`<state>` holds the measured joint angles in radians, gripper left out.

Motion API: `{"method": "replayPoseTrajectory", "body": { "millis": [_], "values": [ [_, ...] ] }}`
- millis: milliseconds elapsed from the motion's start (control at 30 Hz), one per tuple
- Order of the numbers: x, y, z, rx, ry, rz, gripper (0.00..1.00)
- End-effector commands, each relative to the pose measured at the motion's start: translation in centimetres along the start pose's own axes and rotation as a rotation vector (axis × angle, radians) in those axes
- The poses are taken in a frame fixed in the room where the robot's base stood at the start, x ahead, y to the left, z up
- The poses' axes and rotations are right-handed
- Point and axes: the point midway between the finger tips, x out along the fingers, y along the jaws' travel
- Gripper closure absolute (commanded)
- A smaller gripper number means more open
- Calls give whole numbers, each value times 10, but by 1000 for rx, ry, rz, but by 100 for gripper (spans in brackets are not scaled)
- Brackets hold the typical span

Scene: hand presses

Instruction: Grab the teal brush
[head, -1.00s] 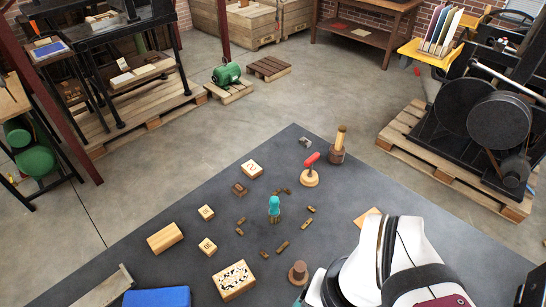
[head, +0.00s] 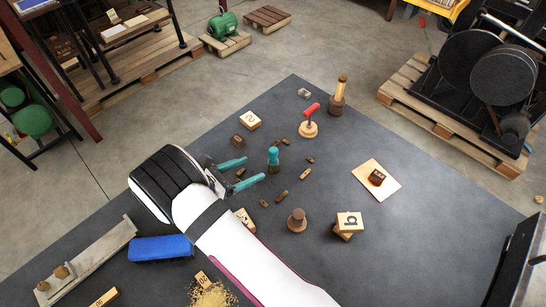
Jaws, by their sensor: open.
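The teal brush (head: 273,157) stands upright on the dark grey tabletop (head: 400,235), teal at the top with a brownish lower part. Small dark brown pieces lie around it. My gripper (head: 255,168) has two teal fingers spread apart, with nothing between them. Its fingers point right toward the brush, and their tips are just left of it. I cannot tell whether the lower fingertip is touching it.
A red-handled stamp (head: 309,124) and a wooden-handled tool (head: 338,98) stand behind the brush to the right. A brown knob (head: 297,221) stands in front.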

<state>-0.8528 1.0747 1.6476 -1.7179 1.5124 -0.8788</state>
Motion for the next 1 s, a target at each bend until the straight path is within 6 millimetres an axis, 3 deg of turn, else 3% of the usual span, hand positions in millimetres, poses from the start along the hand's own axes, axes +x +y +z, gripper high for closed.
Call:
{"method": "replayPoseTrajectory", "body": {
  "millis": [100,500,733,1000],
  "values": [
    [28,-1,0,1,0,-3,28],
    [92,-7,-1,3,2,-4,28],
    [94,-6,-1,3,2,-2,28],
    [94,-6,0,3,2,-2,75]
  ]
}}
